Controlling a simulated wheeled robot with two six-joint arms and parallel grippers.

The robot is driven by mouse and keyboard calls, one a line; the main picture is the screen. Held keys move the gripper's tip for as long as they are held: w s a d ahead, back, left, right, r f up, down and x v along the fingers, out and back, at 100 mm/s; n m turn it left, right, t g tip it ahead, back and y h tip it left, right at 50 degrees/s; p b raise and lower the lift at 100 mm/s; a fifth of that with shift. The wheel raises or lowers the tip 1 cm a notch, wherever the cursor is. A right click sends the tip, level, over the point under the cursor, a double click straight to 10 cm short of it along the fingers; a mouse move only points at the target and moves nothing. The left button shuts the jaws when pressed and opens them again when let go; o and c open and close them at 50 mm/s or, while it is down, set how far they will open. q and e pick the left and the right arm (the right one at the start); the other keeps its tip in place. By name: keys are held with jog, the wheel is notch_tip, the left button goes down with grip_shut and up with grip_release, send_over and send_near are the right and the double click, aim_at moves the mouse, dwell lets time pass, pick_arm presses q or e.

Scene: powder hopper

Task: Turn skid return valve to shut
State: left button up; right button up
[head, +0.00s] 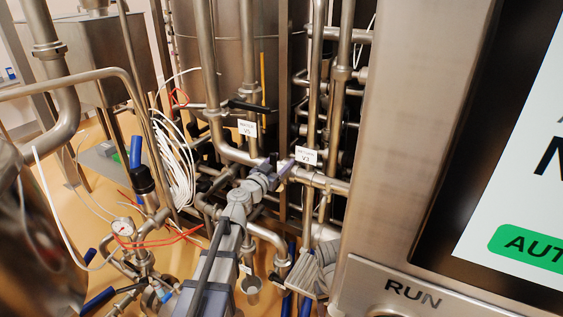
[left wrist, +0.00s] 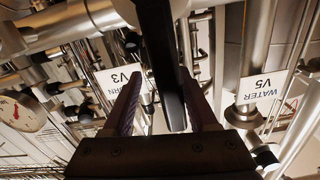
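The return valve's tag reads V3 (head: 306,155) in the head view. It shows upside down in the left wrist view, where the letters RN and V3 (left wrist: 120,80) can be read. My left gripper (head: 282,166) is at the pipe just left of this tag. In the left wrist view a black lever (left wrist: 164,55) runs down between the two fingers of my left gripper (left wrist: 163,92). The fingers stand apart, with a gap between the left finger and the lever. The valve body is mostly hidden behind the gripper and lever. My right gripper does not show.
A second valve tag, V5 (head: 247,128), hangs to the left, below another black lever (head: 249,106); in the left wrist view it reads WATER V5 (left wrist: 260,87). A pressure gauge (head: 123,227) is at lower left. A RUN panel (head: 412,293) with a screen fills the right. Pipes crowd the middle.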

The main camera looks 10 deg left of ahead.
pick_arm(q)
jog(key=v, duration=0.7)
jog(key=shift+s, duration=0.2)
